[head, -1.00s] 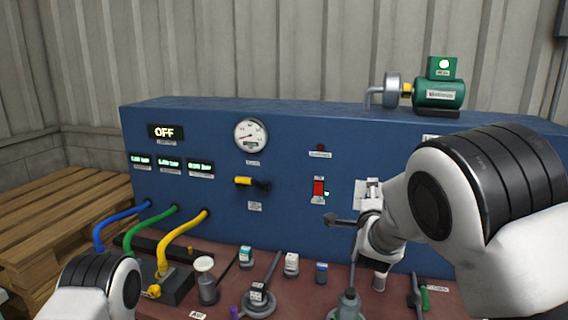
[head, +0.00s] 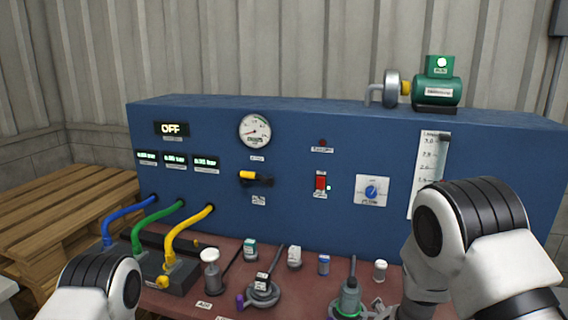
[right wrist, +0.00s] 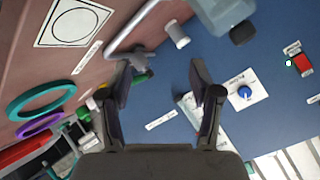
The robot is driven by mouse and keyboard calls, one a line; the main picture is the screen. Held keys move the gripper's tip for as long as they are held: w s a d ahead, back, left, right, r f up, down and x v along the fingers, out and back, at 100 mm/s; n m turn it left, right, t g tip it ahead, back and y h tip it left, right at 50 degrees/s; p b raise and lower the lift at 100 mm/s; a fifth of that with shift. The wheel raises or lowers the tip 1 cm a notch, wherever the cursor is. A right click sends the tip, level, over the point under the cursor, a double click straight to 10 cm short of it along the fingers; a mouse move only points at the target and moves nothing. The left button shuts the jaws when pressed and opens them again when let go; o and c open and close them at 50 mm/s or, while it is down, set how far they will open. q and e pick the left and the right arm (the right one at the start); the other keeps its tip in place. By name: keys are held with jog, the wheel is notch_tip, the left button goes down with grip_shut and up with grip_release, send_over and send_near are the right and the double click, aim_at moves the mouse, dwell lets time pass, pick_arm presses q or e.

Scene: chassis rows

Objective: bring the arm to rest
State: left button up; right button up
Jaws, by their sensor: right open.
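My right arm (head: 465,235) is at the right of the head view, in front of the blue panel. In that view its gripper is not clearly visible. In the right wrist view my right gripper (right wrist: 165,80) has its two fingers spread apart with nothing between them. Behind the fingers are the blue panel face and the brown bench top, seen rotated. My left arm (head: 100,288) shows only as a link at the lower left of the head view; its gripper is out of frame.
The blue panel (head: 300,215) carries a gauge (head: 254,131), a yellow-handled valve (head: 256,179), a red switch (head: 320,183) and a blue knob (head: 371,191). Several small bottles and stands are on the bench. A green motor (head: 436,91) sits on top. A wooden pallet (head: 60,215) is left.

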jog(key=s+d+f+n+g+y, duration=0.1)
jog(key=s+f+n+g, duration=0.5)
jog(key=s+f, duration=1.05)
jog(key=s+f+n+g+y, duration=0.2)
jog(key=s+n+g, duration=0.25)
jog(key=s, duration=1.55)
notch_tip(320, 180, down, 9)
jog(key=b, duration=0.8)
jog(key=shift+s+a+b, duration=0.3)
jog(key=shift+s+a, duration=0.15)
jog(key=shift+g, duration=0.25)
dwell(0.8)
